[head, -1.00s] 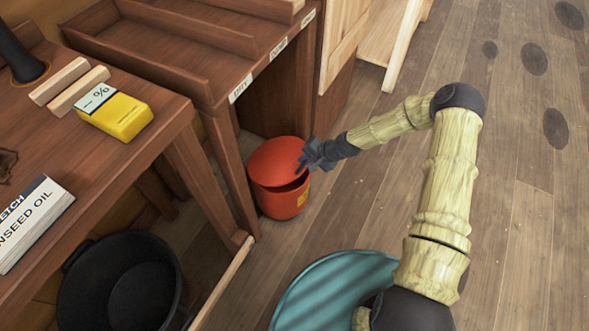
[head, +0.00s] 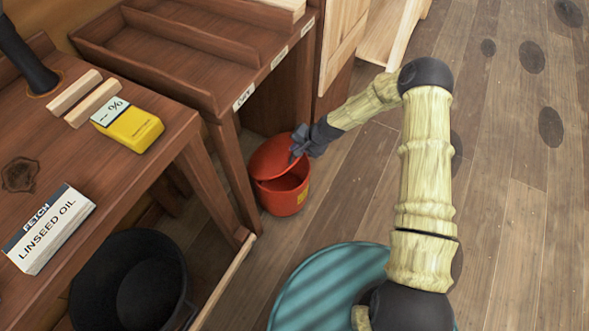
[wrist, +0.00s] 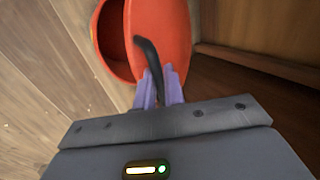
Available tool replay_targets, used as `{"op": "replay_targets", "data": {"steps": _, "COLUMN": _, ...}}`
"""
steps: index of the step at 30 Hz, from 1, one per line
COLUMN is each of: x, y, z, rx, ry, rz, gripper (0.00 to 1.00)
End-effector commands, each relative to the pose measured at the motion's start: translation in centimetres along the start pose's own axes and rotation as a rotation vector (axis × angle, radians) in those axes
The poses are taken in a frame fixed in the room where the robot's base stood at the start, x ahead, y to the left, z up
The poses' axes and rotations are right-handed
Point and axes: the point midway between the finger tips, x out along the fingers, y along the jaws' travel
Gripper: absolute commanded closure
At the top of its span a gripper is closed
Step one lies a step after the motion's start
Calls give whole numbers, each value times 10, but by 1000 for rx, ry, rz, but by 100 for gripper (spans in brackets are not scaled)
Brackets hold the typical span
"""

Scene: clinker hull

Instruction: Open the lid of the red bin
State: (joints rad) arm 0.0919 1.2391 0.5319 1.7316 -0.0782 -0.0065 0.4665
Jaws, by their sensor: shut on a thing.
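The red bin (head: 286,201) stands on the floor beside the wooden bench in the head view. Its red lid (head: 268,157) is tilted up on the near-right side, leaving a gap into the bin. My gripper (head: 297,151) is at the lid's raised edge. In the wrist view, my gripper (wrist: 158,90) is shut on a dark curved handle (wrist: 148,52) against the lid (wrist: 172,32). The bin's dark opening shows left of the lid there. The far side of the lid, toward the bench, is partly hidden.
A wooden bench (head: 160,110) with a yellow box (head: 130,130), wood strips and a linseed oil box (head: 50,228) is on the left. A black bucket (head: 130,285) stands below it.

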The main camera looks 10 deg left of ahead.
Motion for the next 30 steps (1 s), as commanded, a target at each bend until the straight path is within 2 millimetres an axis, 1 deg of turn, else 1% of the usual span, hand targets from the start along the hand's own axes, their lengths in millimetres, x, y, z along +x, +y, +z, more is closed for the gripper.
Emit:
{"op": "replay_targets", "data": {"steps": 1, "x": -5, "y": -10, "z": -1, "rx": -4, "ry": 5, "rz": 5, "gripper": 100}}
{"op": "replay_targets", "data": {"steps": 3, "x": -6, "y": -13, "z": -1, "rx": -3, "ry": 4, "rz": 17, "gripper": 100}}
{"op": "replay_targets", "data": {"steps": 13, "x": -4, "y": -13, "z": 0, "rx": 0, "ry": 2, "rz": 24, "gripper": 100}}
{"op": "replay_targets", "data": {"steps": 16, "x": -6, "y": -18, "z": 0, "rx": -2, "ry": 2, "rz": 30, "gripper": 100}}
{"op": "replay_targets", "data": {"steps": 24, "x": -11, "y": -44, "z": 2, "rx": -5, "ry": 1, "rz": 80, "gripper": 100}}
{"op": "replay_targets", "data": {"steps": 30, "x": -13, "y": -61, "z": 4, "rx": -4, "ry": -3, "rz": 118, "gripper": 100}}
